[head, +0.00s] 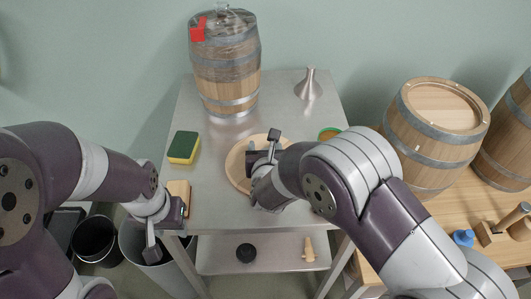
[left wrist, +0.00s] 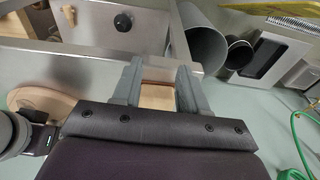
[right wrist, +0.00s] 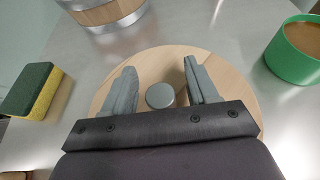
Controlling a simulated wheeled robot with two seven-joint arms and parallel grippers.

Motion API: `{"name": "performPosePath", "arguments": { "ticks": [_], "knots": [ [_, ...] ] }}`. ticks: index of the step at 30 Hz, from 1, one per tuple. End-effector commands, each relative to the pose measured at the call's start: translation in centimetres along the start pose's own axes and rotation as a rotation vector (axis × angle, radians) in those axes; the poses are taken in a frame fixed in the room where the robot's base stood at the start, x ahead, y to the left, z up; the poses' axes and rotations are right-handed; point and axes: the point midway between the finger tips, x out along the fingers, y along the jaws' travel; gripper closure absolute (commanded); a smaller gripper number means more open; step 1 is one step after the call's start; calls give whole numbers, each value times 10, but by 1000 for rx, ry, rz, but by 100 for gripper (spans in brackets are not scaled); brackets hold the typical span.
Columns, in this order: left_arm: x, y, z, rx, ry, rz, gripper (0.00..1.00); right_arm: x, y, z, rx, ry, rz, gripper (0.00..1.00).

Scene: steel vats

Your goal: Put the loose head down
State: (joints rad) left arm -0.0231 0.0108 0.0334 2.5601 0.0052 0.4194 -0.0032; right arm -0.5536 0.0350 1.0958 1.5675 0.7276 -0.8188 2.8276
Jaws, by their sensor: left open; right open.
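The loose head, a round pale wooden disc (head: 235,172) with a grey knob (right wrist: 160,95), lies flat on the steel table. It also shows in the right wrist view (right wrist: 150,62) and at the left of the left wrist view (left wrist: 38,97). My right gripper (head: 262,150) is open over the disc, with its fingers (right wrist: 160,88) on either side of the knob, apart from it in that view. My left gripper (head: 168,222) is open at the table's front left corner. A pale wooden block (left wrist: 158,96) shows between its fingers; I cannot tell whether they touch it.
The steel table (head: 285,110) holds a barrel (head: 228,75) at the back, a funnel (head: 308,86), a sponge (head: 184,147) and a green tub (right wrist: 296,58). More barrels (head: 430,125) stand on a wooden bench at right. Bins (head: 97,240) stand on the floor at left.

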Motion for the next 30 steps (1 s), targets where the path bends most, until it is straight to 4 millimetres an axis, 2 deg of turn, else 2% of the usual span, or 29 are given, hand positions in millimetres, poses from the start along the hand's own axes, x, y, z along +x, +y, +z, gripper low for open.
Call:
{"name": "performPosePath", "arguments": {
  "ticks": [4,12,15,20,30],
  "knots": [
    [0,0,0,0,0,0,57,-23,1,2,0,-1,4,42],
    [2,0,0,0,0,0,57,-91,1,2,0,-2,4,42],
    [0,0,0,0,0,0,57,-108,2,2,-1,0,4,42],
    [-1,0,0,0,0,0,57,-120,0,2,0,-1,0,42],
    [-1,0,0,0,0,0,57,-121,0,1,0,0,-1,42]
  ]
}}
